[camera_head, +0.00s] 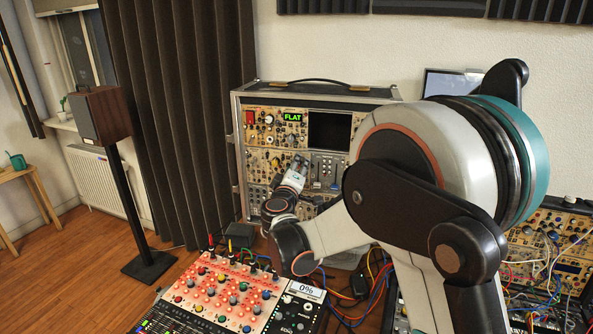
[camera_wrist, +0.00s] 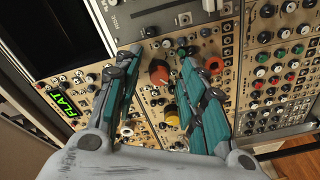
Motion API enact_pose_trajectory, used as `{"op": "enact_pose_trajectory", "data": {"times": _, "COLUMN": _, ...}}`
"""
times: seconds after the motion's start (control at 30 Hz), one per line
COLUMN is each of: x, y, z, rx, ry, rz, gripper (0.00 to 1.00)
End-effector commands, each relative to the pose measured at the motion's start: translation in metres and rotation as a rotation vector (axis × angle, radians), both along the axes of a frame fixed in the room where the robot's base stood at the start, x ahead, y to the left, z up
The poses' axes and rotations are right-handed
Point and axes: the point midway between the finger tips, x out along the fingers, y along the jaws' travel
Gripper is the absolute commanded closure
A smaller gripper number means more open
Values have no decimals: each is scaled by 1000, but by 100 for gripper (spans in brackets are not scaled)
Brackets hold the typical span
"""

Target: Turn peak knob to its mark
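An orange-red knob (camera_wrist: 158,72) sits on the beige synth panel between the fingers of my gripper (camera_wrist: 158,54) in the wrist view. The fingers are spread, with a gap visible around the knob. A yellow knob (camera_wrist: 172,117) lies lower between the fingers, and a red round part (camera_wrist: 215,65) lies right of the right finger. No knob label or mark is legible, so I cannot tell which is the peak knob. A green display (camera_head: 293,118) reads FLAT; it also shows in the wrist view (camera_wrist: 62,105). In the head view my gripper (camera_head: 298,165) is at the panel, hiding what is behind it.
The synth case (camera_head: 235,140) stands against the wall and has a dark screen (camera_head: 330,130). A lit red mixer (camera_head: 228,292) reading 0% lies in front, with cables (camera_head: 345,305) beside it. Another cabled synth (camera_head: 550,240) stands right. A speaker (camera_head: 101,115) stands left.

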Motion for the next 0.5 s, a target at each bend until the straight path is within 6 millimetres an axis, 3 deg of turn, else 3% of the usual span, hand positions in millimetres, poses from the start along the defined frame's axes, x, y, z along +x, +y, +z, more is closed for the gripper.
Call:
{"op": "enact_pose_trajectory", "data": {"times": 0.13, "x": 0, "y": 0, "z": 0, "rx": 0, "ry": 0, "rz": 0, "gripper": 62}}
{"op": "enact_pose_trajectory", "data": {"times": 0.3, "x": 0, "y": 0, "z": 0, "rx": 0, "ry": 0, "rz": 0, "gripper": 99}}
{"op": "enact_pose_trajectory", "data": {"times": 0.5, "x": 0, "y": 0, "z": 0, "rx": -5, "ry": 1, "rz": -1, "gripper": 100}}
